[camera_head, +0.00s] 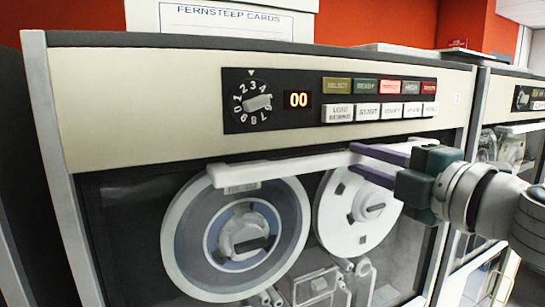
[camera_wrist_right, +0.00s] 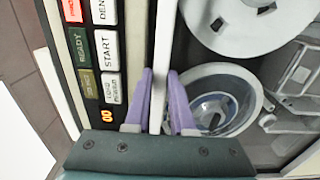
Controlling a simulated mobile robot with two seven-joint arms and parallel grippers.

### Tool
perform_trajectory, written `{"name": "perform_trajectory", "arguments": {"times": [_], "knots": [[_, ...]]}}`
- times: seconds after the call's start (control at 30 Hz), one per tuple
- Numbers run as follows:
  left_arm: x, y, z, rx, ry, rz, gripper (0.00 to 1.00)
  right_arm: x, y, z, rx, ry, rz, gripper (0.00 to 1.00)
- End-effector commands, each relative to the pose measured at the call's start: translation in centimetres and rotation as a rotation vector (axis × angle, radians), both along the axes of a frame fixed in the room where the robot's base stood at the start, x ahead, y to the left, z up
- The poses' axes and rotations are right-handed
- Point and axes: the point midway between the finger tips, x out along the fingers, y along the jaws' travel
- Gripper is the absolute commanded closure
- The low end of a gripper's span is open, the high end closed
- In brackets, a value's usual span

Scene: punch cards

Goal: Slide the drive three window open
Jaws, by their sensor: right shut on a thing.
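The tape drive's window (camera_head: 120,215) fills the front below the control panel, with two reels showing behind it. A white handle bar (camera_head: 255,172) runs across near the window's top edge. My right gripper (camera_head: 354,158) comes in from the right, its purple fingers above and below the right part of the bar. In the right wrist view, the fingers (camera_wrist_right: 161,72) are shut on the handle bar (camera_wrist_right: 159,108), which runs between them. I cannot tell from the frames whether the glass has slid, or read a drive number. My left gripper is out of view.
The control panel (camera_head: 335,97) above has a number dial (camera_head: 258,102), a lit "00" display (camera_head: 298,100) and several buttons. A large left reel (camera_head: 237,240) and a white right reel (camera_head: 345,215) sit below the bar. Another drive (camera_head: 518,105) stands at the right.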

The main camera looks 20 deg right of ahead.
Motion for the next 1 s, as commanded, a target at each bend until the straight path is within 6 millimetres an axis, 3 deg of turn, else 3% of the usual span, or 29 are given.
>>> {"name": "perform_trajectory", "arguments": {"times": [1.0], "knots": [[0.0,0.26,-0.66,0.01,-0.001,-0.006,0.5,-0.01,0.0,-0.71,0.001,0.001,0.0,1.0]]}}
